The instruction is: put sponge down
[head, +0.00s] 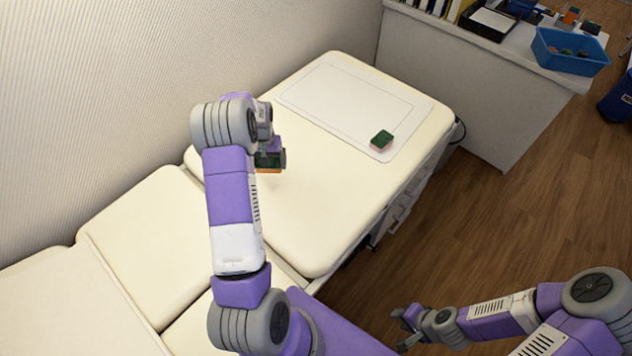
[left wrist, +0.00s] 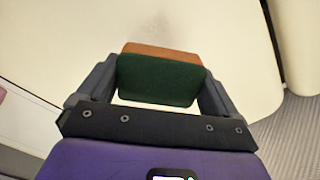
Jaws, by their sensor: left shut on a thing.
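A sponge (left wrist: 158,80) with a dark green top and an orange side is between the fingers of my left gripper (left wrist: 160,90). In the head view my left gripper (head: 271,160) is over the cream padded table (head: 310,235), and the sponge (head: 268,171) shows just below it, partly hidden by the arm. I cannot tell whether the sponge touches the surface. A second sponge (head: 381,140), green on top and pink below, lies on the white mat's (head: 330,75) near right corner. My right gripper (head: 405,328) is at the lower right, away from the table; its fingers look apart.
A ribbed wall (head: 90,110) runs along the left of the padded table. A white desk (head: 480,85) at the back right holds a blue basket (head: 568,62) and a black tray (head: 488,22). Much of the table's near half is clear.

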